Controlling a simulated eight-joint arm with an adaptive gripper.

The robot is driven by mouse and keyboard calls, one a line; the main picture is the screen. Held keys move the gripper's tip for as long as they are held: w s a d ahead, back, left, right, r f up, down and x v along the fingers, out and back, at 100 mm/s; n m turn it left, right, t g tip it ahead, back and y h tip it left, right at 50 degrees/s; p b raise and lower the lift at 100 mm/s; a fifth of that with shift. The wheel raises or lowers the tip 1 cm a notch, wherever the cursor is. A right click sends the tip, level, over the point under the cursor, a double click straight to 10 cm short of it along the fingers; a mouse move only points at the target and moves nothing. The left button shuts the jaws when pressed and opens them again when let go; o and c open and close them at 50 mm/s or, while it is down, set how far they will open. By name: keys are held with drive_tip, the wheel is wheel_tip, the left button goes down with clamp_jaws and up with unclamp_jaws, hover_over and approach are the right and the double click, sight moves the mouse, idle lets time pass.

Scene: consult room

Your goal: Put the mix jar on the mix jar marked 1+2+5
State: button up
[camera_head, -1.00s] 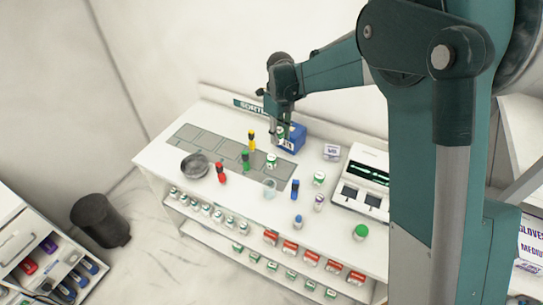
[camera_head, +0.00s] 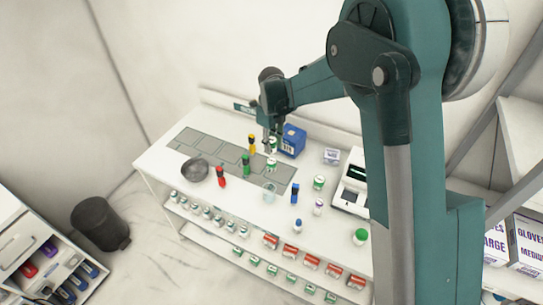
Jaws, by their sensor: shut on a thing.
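My gripper (camera_head: 271,146) is shut on a small white jar with green on it, the mix jar (camera_head: 273,142). It holds the jar upright, just above or behind another white and green jar (camera_head: 271,164) on the grey marked strip of the bench. I cannot tell whether the two jars touch. Another white and green jar (camera_head: 319,182) stands to the right on the bench. The markings on the jars are too small to read, so I cannot tell which one bears 1+2+5.
A blue box (camera_head: 293,141) stands just right of my gripper. Yellow (camera_head: 252,144), green (camera_head: 246,162) and red (camera_head: 221,176) bottles stand to the left and front, with a grey bowl (camera_head: 195,170). A clear beaker (camera_head: 270,191) and blue bottle (camera_head: 295,193) are nearer the front edge.

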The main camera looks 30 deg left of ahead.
sight(271, 140)
drive_tip(key=shift+f, duration=1.25)
drive_tip(key=shift+f, duration=1.9)
drive_tip(key=shift+f, duration=0.15)
drive_tip(key=o, duration=0.9)
drive_tip(key=shift+r, duration=0.2)
wheel_tip(271, 140, up, 12)
